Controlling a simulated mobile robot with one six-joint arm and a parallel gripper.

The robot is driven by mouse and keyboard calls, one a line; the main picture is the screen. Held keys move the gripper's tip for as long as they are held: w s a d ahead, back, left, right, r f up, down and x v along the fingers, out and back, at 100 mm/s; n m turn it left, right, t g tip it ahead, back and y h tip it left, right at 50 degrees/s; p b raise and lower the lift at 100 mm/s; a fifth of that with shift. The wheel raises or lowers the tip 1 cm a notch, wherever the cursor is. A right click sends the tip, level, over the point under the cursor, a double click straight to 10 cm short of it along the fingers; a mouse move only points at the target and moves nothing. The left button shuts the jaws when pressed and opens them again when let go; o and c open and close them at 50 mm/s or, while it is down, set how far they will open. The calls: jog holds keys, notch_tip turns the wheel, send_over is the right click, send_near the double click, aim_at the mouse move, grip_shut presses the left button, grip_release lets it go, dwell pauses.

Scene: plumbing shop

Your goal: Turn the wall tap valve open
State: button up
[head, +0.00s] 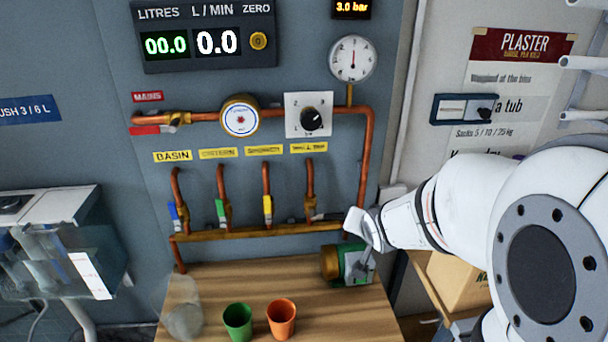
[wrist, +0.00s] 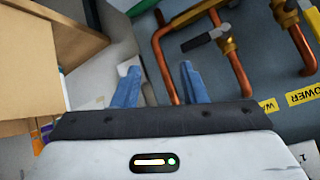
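The wall tap valve (head: 310,212) is the rightmost of the valves below the yellow labels. Its dark lever (head: 325,216) points right, across the copper pipe, toward my gripper (head: 358,226). In the wrist view the valve (wrist: 222,38) shows at upper middle, its black lever (wrist: 200,41) reaching left. My gripper also shows there, with two blue fingers (wrist: 160,84) apart and nothing seen between them. The lever lies beyond the right fingertip, apart from it as far as I can see. In the head view the fingertips are small and partly hidden by the gripper body.
The basin (head: 178,214), cistern (head: 222,212) and shower (head: 267,208) valves stand left, levers along their pipes. A vertical copper pipe (head: 366,160) runs close to my gripper. A green-and-brass device (head: 350,264) sits below on the bench. Green (head: 238,322) and orange (head: 281,319) cups stand in front.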

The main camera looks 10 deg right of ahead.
aim_at(335, 216)
jog(key=w+f+m+t+y, duration=0.1)
jog(key=w+f+y, duration=0.1)
jog(key=w, duration=0.1)
jog(key=w+f+m+t+y, duration=0.1)
jog(key=w+f+m+t, duration=0.1)
jog(key=w, duration=0.1)
jog(key=w+f+m+t+y, duration=0.2)
jog(key=w, duration=0.1)
jog(key=shift+a+f+y, duration=0.3)
jog(key=shift+f, duration=0.05)
jog(key=shift+a+f+m+t+y, duration=0.15)
jog(key=shift+f+m+t+y, duration=0.1)
jog(key=shift+m+t+y, duration=0.25)
jog(key=shift+s+a+f+m+t+y, duration=0.2)
jog(key=shift+s+m+t+y, duration=0.25)
jog(key=shift+m+t+y, duration=0.35)
jog(key=shift+w, duration=0.15)
jog(key=p+x, duration=0.2)
jog(key=x, duration=0.4)
jog(key=shift+a, duration=0.15)
jog(key=shift+w+a+f+p, duration=0.1)
jog(key=shift+w+a+p, duration=0.1)
jog(key=shift+w+p, duration=0.35)
jog(key=shift+w, duration=0.1)
jog(key=shift+c, duration=0.6)
